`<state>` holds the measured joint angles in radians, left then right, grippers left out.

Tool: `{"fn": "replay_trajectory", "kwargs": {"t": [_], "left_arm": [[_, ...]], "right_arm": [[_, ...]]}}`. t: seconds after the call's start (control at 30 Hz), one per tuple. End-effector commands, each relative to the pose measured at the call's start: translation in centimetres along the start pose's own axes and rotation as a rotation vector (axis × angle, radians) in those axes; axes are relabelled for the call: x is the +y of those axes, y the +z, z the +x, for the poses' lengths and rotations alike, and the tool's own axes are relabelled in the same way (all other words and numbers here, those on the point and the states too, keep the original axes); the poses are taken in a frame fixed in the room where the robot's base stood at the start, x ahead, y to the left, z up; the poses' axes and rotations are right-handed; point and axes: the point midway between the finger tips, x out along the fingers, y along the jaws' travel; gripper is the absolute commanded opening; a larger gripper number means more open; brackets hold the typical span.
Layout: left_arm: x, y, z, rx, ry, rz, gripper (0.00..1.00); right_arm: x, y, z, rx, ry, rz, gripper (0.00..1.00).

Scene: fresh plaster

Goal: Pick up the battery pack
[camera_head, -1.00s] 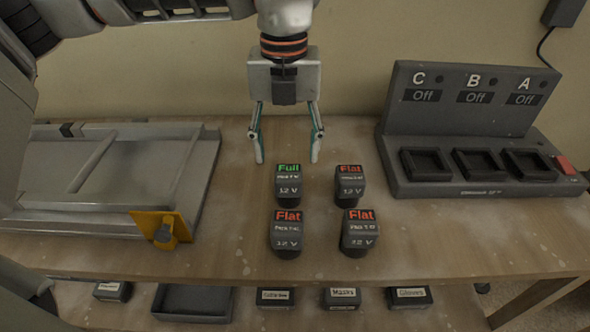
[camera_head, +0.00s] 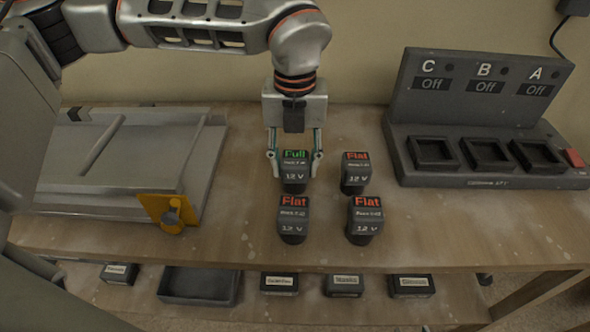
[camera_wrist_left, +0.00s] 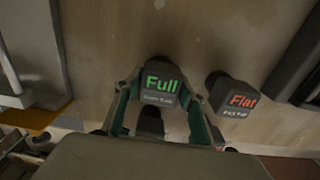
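Several dark battery packs stand on the wooden table. The back left pack (camera_head: 295,177) is labelled "Full" in green and "12 V"; its label also shows in the left wrist view (camera_wrist_left: 160,86). The back right pack (camera_head: 356,177), front left pack (camera_head: 293,222) and front right pack (camera_head: 364,222) are labelled "Flat" in red. My left gripper (camera_head: 295,164) has one finger on each side of the "Full" pack, and both appear to touch it. That pack still stands on the table. My right gripper is not in view.
A grey charger (camera_head: 400,150) with bays C, B and A stands at the right; its displays read "Off" and its bays look empty. A grey metal device (camera_head: 140,190) with a yellow bracket (camera_head: 167,212) is at the left. Labelled bins and an empty tray (camera_head: 200,298) sit below the table (camera_head: 240,240).

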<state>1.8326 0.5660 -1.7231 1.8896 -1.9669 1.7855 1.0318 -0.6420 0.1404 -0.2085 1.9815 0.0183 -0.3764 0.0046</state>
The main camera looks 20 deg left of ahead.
Motion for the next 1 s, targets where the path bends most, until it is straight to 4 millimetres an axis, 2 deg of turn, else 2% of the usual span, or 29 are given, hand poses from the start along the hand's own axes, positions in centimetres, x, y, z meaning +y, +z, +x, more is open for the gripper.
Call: {"fn": "replay_trajectory", "kwargs": {"t": [0.03,0.1,0.4,0.57,0.77,1.0], "left_arm": [[0.0,0.0,0.0,0.000,0.000,0.000,0.23],[0.0,0.0,0.0,0.000,0.000,0.000,0.06],[0.0,0.0,-0.1,0.000,-0.001,0.000,0.06],[0.0,0.0,-0.9,-0.001,-0.001,-0.001,0.06],[-0.1,0.1,-3.8,-0.005,-0.003,-0.001,0.06],[-0.1,0.1,-10.3,-0.007,-0.004,-0.003,0.06]], "right_arm": [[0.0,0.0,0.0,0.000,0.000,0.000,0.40],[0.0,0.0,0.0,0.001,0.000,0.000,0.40],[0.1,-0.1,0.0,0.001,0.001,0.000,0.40],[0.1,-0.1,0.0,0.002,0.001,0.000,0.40],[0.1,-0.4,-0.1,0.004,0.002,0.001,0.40],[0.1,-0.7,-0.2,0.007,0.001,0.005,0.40]]}}
